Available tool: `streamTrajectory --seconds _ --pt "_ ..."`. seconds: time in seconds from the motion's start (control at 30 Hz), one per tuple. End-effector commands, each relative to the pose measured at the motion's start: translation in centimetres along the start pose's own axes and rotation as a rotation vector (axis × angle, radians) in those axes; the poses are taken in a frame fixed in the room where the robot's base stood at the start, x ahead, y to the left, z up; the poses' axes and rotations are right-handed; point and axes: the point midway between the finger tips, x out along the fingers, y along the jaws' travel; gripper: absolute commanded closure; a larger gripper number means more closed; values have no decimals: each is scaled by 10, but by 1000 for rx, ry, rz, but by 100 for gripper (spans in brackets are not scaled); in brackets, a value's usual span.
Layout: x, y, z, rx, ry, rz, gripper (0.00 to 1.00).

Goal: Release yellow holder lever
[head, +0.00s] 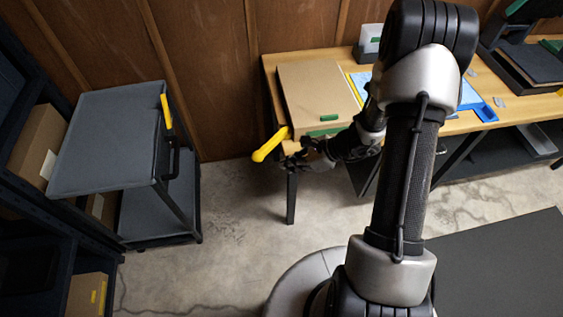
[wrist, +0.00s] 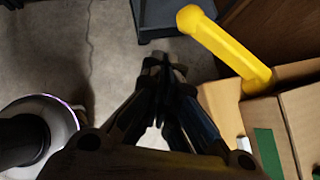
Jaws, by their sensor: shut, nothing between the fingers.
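The yellow lever (head: 268,146) sticks out past the left front corner of the wooden table, beside a tan box-like holder (head: 318,88) with green patches. In the wrist view the lever (wrist: 225,45) runs diagonally from a rounded free end at upper left to its root by the tan holder (wrist: 302,115). My gripper (head: 290,163) is just below and right of the lever in the head view. In the wrist view my gripper's fingertips (wrist: 163,65) are together and empty, left of the lever with a visible gap in the picture. Their depth difference is unclear.
A grey cart (head: 110,130) with a yellow-and-black handle stands to the left. The wooden table (head: 460,125) carries a blue tray (head: 480,105) and dark cases at right. Dark shelving with boxes fills the far left. Concrete floor is open between cart and table.

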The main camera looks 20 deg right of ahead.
Motion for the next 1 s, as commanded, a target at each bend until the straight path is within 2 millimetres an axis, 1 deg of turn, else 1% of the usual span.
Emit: streamTrajectory --seconds 0.03,0.1,0.2,0.33,0.5,1.0 --pt "-16 3 4 1 1 -4 100" --pt "-29 8 4 2 1 -3 100" --pt "-46 14 5 1 1 -3 100" --pt "-60 20 5 1 1 -1 100" --pt "-67 23 5 -1 1 1 100" --pt "-67 23 4 -1 1 1 100"
